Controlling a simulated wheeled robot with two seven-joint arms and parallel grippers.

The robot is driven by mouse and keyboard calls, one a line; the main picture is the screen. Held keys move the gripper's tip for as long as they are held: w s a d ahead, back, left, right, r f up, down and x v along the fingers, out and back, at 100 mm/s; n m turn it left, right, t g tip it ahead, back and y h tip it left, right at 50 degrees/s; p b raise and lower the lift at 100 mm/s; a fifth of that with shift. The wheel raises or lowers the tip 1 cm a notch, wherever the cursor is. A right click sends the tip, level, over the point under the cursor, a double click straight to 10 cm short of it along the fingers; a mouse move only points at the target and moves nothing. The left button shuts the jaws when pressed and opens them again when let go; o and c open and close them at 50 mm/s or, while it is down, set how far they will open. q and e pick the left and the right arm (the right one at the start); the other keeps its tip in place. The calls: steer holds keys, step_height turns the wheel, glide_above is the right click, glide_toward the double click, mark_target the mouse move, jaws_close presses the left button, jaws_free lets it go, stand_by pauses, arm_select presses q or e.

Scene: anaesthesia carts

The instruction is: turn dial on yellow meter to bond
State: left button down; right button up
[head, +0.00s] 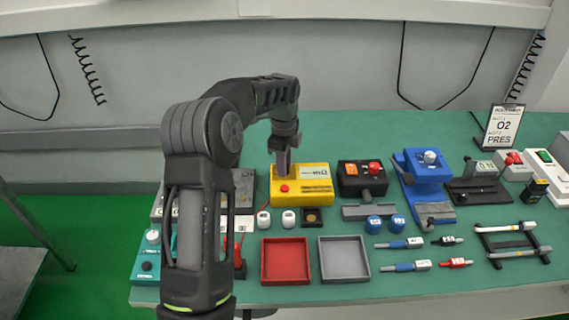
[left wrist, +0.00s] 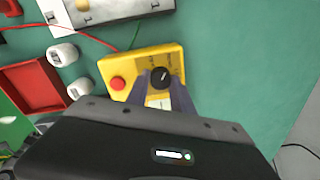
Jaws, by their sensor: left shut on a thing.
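The yellow meter (head: 315,184) stands on the green bench in the head view, with a red button on its left part and a label on its right. It also shows in the left wrist view (left wrist: 112,67), where its black dial (left wrist: 161,77) has a light pointer mark. My left gripper (head: 284,170) is over the meter's left rear part, pointing down. In the left wrist view its fingers (left wrist: 160,82) are closed on either side of the dial. The lettering around the dial is too small to read, and the fingers cover part of it. My right gripper does not show.
A black box with a red knob (head: 362,179) stands to the right of the meter. White cylinders (head: 289,218) stand in front, with a red tray (head: 285,262) and a grey tray (head: 344,260) nearer. Blue caps and several probes lie to the right.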

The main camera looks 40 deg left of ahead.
arm_select(q)
steer(key=shift+m, duration=0.4)
steer(key=c, duration=1.1)
jaws_free()
steer(key=r, duration=0.4)
steer(key=r+b, duration=0.1)
steer(key=r, duration=0.2)
steer(key=shift+s+r, duration=0.2)
steer(key=shift+r, duration=0.2)
steer(key=shift+d+f, duration=0.1)
